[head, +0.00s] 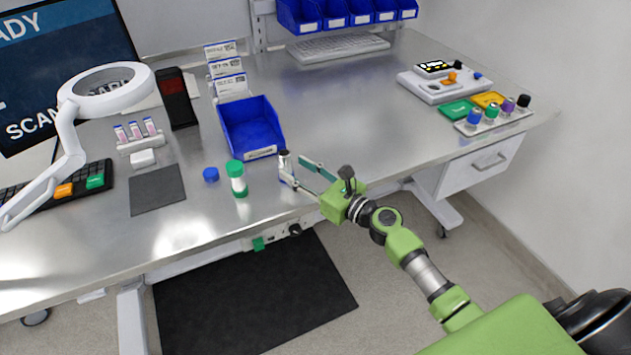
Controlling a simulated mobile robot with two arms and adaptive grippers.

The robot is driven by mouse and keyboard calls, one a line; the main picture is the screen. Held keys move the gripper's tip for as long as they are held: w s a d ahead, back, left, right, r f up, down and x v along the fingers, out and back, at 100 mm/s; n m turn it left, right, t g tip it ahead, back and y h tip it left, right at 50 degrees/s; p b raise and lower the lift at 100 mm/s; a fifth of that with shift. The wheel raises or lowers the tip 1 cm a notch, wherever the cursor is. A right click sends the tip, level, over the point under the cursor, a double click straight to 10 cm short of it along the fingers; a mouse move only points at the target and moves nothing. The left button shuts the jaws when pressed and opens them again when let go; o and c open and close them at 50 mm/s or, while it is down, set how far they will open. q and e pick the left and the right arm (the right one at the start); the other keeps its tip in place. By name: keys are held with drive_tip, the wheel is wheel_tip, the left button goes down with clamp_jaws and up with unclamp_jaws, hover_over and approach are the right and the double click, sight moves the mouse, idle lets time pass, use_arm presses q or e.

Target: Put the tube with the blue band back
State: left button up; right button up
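A small upright tube (284,161) with a dark top and a hint of blue stands near the front of the steel bench; its band is too small to read surely. My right gripper (293,170) reaches it from the right with its fingers apart. One finger overlaps the tube's lower part in the picture; I cannot tell whether it touches. A green-capped tube (237,178) with a green base stands just to the left. A white rack (141,143) at the left holds several tubes with pink labels. My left gripper is out of view.
A blue bin (251,129) stands close behind the tubes. A blue cap (211,174) and a dark mat (157,190) lie to the left. A lamp (109,90) overhangs the left side. Coloured knobs (491,114) sit at the right; the bench's middle right is clear.

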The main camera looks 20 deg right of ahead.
drive_tip(key=b+v, duration=0.1)
drive_tip(key=v, duration=0.6)
drive_tip(key=shift+s, duration=0.15)
